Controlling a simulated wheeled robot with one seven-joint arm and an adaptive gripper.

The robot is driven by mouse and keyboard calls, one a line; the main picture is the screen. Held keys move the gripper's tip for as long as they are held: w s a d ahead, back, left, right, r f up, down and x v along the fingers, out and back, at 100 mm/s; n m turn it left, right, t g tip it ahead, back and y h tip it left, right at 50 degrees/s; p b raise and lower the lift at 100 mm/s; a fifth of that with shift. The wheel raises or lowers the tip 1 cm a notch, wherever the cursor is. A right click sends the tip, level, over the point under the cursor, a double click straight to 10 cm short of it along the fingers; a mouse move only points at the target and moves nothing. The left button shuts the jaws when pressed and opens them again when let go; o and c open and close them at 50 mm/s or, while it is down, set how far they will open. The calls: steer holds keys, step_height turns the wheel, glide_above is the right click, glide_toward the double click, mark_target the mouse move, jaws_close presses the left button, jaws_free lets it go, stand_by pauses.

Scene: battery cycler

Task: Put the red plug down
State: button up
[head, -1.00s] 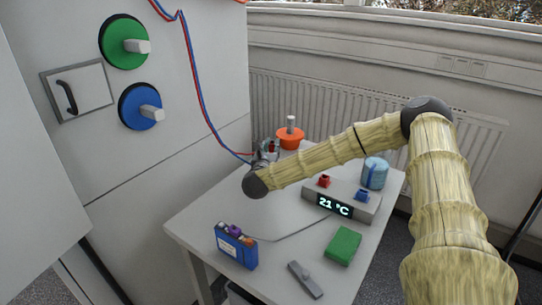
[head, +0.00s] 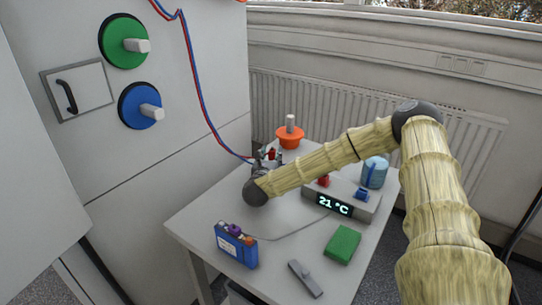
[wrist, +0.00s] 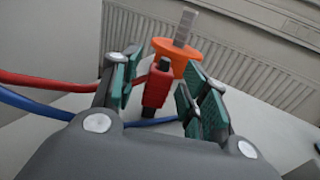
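The red plug (wrist: 157,88) is a red block with dark ends, in the middle of the wrist view, with a red cable (wrist: 50,82) running off to the left. In the head view the plug (head: 271,153) shows small at the table's far left side. My gripper (wrist: 160,92) is open, with one finger on each side of the plug and a visible gap on both sides. In the head view my gripper (head: 268,158) is partly hidden by its own wrist. I cannot tell whether the plug's lower end touches the table.
An orange piece with a pale upright handle (head: 290,138) stands just behind the plug. A blue cable (wrist: 40,106) runs beside the red one. A grey display box (head: 365,207), blue battery pack (head: 237,246), green block (head: 342,245) and striped blue cylinder (head: 375,172) share the table.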

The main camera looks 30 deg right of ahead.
steer(key=shift+r, duration=0.15)
steer(key=b+v, duration=0.2)
steer(key=v, duration=1)
stand_by(0.3)
